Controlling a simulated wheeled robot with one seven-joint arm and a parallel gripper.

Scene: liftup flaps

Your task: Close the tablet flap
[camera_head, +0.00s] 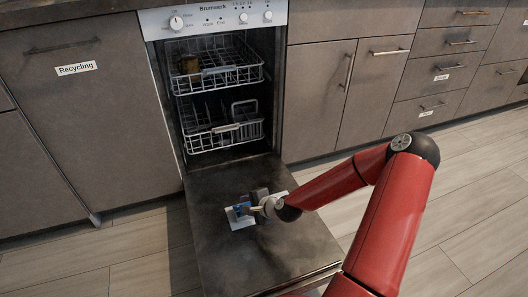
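The dishwasher door (270,255) is folded down flat in front of the dishwasher. A small white tablet compartment (236,223) with a blue patch sits on the door's inner face, left of its middle. My gripper (249,207) is over the compartment's right side and covers part of it. The flap cannot be told apart from the gripper, so its position is unclear. I cannot tell whether the gripper touches it. The fingers are too small and overlapped to show whether they are open or shut.
The dishwasher's upper rack (222,74) and lower rack (215,136) are inside the tub. Grey cabinets flank it, one labelled "Recycling" (77,69). Drawers (440,75) stand at the right. The wooden floor (460,225) is clear on both sides of the door.

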